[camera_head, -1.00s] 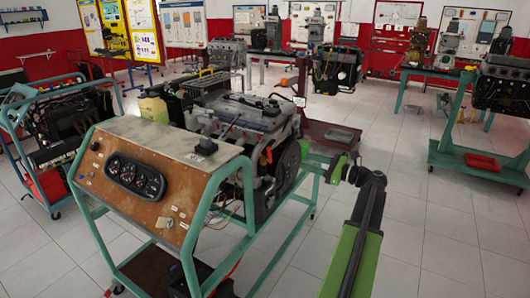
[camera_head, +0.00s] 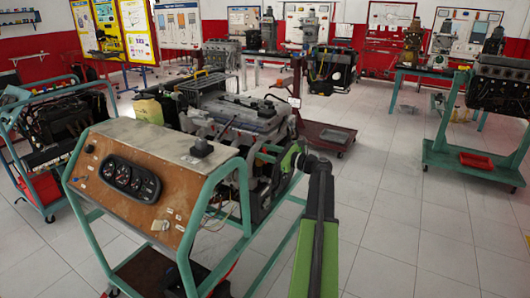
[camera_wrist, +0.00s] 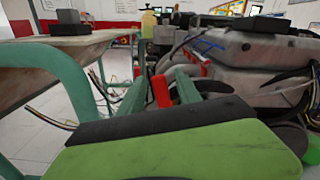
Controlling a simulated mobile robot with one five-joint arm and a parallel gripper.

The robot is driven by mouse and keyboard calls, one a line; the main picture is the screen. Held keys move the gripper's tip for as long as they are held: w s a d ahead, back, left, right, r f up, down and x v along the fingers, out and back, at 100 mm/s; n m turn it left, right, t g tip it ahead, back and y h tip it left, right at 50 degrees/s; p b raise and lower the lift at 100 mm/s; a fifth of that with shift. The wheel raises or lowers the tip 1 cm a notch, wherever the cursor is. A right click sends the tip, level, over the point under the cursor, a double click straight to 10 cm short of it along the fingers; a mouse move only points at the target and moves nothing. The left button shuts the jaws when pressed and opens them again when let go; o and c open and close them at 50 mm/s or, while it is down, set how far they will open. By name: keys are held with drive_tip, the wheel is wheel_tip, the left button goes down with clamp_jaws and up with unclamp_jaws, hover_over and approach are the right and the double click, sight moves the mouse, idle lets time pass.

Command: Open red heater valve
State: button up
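The red heater valve shows as a red upright lever (camera_wrist: 161,92) in the middle of the wrist view, beside the grey engine. My gripper (camera_wrist: 159,82) is open, with one finger on each side of the red lever in the picture. I cannot tell whether either finger touches it, or how deep it sits between them. In the head view my gripper (camera_head: 290,157) is at the right side of the engine (camera_head: 238,112), and the valve is hidden behind my arm there.
The teal stand frame and brown gauge panel (camera_head: 133,178) are in front of the engine. Wires (camera_wrist: 112,92) hang near my gripper's left in the wrist view. A dark red wheeled base (camera_head: 335,136) stands behind. The tiled floor to the right (camera_head: 405,225) is clear.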

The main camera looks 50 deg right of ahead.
drive_tip(key=shift+w, duration=0.15)
clamp_jaws()
idle(1.4)
